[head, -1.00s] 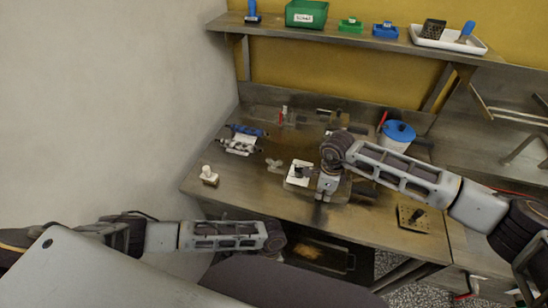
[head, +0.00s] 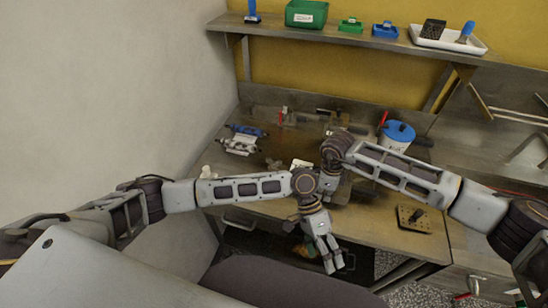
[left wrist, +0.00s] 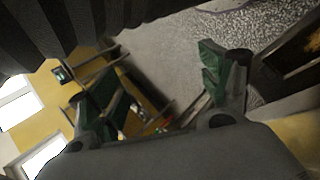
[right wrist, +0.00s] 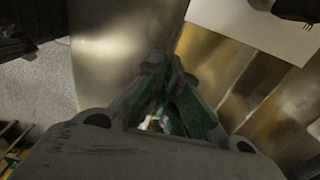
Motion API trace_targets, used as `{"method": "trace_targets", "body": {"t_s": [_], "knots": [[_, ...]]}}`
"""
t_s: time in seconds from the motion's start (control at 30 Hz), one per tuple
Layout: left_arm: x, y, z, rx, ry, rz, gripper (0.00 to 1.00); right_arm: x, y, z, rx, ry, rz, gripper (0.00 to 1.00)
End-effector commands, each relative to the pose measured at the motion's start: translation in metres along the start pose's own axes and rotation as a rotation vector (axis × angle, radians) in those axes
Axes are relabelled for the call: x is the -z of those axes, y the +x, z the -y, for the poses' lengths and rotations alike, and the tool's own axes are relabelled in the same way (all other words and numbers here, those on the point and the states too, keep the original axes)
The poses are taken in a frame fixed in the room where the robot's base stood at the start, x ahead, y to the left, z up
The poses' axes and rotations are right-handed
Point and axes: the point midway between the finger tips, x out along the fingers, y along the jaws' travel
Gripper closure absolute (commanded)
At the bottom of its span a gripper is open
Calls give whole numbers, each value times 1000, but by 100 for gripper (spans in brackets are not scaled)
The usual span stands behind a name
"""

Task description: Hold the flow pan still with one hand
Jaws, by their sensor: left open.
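A dark, shallow tray (head: 351,262) with brown residue sits low at the table's front edge; it looks like the flow pan, though I cannot be sure. My left gripper (head: 328,254) is open and points down in front of it, hiding much of it. In the left wrist view, the open left gripper (left wrist: 165,95) has its green-padded fingers wide apart with nothing between them. A dark-framed brown surface (left wrist: 292,58) shows at its right. My right gripper (right wrist: 167,75) has its fingers together over the metal bench. The left arm partly hides it in the head view.
A blue-lidded white tub (head: 398,136) stands at the bench's back right. A blue-and-white roller-like part (head: 243,142) lies at left. A dark perforated plate (head: 414,218) lies at front right. A shelf (head: 300,36) with bins runs above. Both my arms cross close together at centre.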

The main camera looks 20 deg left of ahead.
Motion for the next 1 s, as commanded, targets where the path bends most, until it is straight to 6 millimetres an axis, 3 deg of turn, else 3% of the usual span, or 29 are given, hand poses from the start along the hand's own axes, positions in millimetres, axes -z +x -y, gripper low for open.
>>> {"method": "trace_targets", "body": {"t_s": [0.37,0.6,0.8,1.0], "knots": [[52,-82,-120,-219,8,-101,21,0,0,0,1,0,1,100],[83,-156,-212,-386,-33,-185,21,0,0,0,1,0,1,100],[110,-213,-260,-493,-124,-277,21,0,0,0,1,0,1,100],[138,-263,-281,-574,-235,-379,21,0,0,0,1,0,1,100]]}}
